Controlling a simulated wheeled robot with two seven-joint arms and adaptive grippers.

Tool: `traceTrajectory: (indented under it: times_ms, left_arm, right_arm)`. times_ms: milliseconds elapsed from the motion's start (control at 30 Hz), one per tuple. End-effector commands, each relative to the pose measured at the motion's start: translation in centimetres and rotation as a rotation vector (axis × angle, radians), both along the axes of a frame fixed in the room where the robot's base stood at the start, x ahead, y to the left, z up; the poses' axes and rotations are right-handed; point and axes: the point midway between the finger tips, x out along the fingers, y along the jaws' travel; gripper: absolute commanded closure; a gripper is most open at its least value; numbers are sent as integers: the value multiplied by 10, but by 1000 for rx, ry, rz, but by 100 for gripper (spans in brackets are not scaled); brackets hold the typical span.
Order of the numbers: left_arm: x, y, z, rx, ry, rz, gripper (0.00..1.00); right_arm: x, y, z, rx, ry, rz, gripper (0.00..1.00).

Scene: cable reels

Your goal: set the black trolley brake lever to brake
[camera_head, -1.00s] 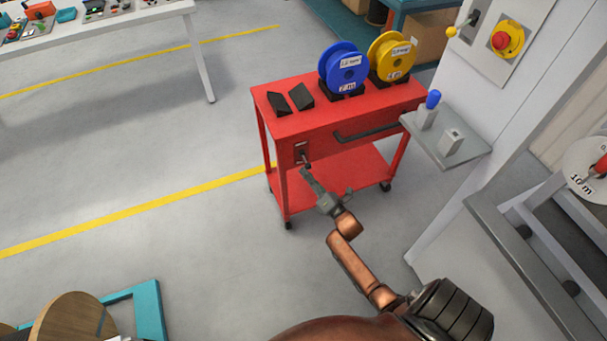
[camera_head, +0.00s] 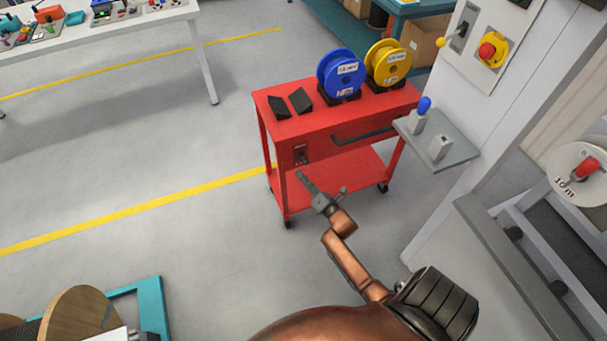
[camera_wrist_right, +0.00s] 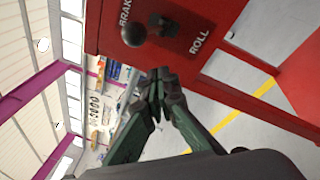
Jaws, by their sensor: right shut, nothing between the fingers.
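The red trolley (camera_head: 340,117) stands in mid-view with the lever plate (camera_head: 300,154) on its front left. In the right wrist view the brake lever (camera_wrist_right: 133,35) has a black ball knob, and its rod runs from a plate (camera_wrist_right: 178,28) marked BRAKE and ROLL. The knob lies toward the BRAKE word and partly covers it. My right gripper (camera_head: 301,176) is shut and empty, just below and in front of the lever, apart from it. Its closed fingers (camera_wrist_right: 158,95) show below the knob in the wrist view. My left gripper is not in view.
A blue reel (camera_head: 342,74), a yellow reel (camera_head: 388,62) and two black wedges (camera_head: 290,103) sit on the trolley top. A grey shelf (camera_head: 455,150) juts out at its right. Open floor lies to the left.

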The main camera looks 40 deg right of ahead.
Motion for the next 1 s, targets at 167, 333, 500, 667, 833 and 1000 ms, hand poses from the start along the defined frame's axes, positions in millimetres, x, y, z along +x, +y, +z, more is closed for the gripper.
traceTrajectory:
  times_ms: [167, 333, 500, 667, 833, 1000]
  left_arm:
    - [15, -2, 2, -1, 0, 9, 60]
    - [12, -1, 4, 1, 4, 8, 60]
    - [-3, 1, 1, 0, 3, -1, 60]
    - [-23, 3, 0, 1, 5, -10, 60]
    - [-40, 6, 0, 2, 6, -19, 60]
    - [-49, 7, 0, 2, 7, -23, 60]
  right_arm:
    - [3, 14, -13, 2, 1, -1, 100]
    - [-8, 20, -8, -1, 0, 0, 100]
    - [-28, 23, -1, -1, -1, 2, 100]
    - [-53, 24, 6, 1, 0, 1, 100]
    - [-78, 26, 13, 0, -2, 1, 100]
    - [-89, 27, 16, 0, 0, 1, 100]
